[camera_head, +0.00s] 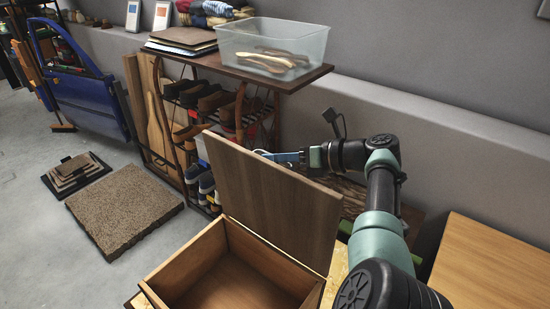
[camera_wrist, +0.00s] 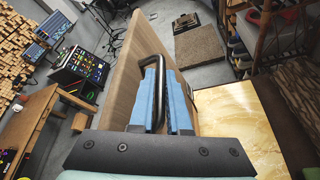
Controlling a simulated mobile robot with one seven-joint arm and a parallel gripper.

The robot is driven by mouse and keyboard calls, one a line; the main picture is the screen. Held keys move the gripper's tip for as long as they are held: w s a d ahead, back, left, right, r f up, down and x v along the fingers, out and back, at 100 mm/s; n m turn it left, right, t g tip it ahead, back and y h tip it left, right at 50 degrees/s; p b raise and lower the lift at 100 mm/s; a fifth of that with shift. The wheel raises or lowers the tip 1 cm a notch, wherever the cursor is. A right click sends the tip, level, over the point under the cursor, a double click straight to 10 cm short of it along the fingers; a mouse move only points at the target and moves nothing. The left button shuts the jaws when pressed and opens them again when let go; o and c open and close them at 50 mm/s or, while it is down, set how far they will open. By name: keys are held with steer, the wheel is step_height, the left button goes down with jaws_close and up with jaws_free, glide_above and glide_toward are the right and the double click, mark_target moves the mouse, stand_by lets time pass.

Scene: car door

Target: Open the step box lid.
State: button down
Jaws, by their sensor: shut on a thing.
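The step box (camera_head: 235,275) is a brown wooden box with an empty-looking inside, low in the head view. Its lid (camera_head: 275,200) stands raised, roughly upright along the box's far right edge. My gripper (camera_head: 272,156) is on the far side of the lid, partly hidden by it in the head view. In the wrist view, the blue fingers of my gripper (camera_wrist: 167,72) are closed around a black bar handle (camera_wrist: 180,62) on the lid (camera_wrist: 138,65).
A shoe rack (camera_head: 275,78) with a clear bin (camera_head: 285,45) stands behind the box. A light wooden table (camera_head: 495,265) is at the right. A brown mat (camera_head: 122,208) and a blue car door (camera_head: 85,85) are at the left, with open floor around the mat.

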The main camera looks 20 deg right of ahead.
steer(key=c, duration=1.2)
jaws_free()
steer(key=shift+f, duration=0.15)
steer(key=shift+o, duration=0.2)
steer(key=v, duration=1.3)
steer(key=shift+d+f, duration=0.1)
steer(key=shift+d, duration=0.05)
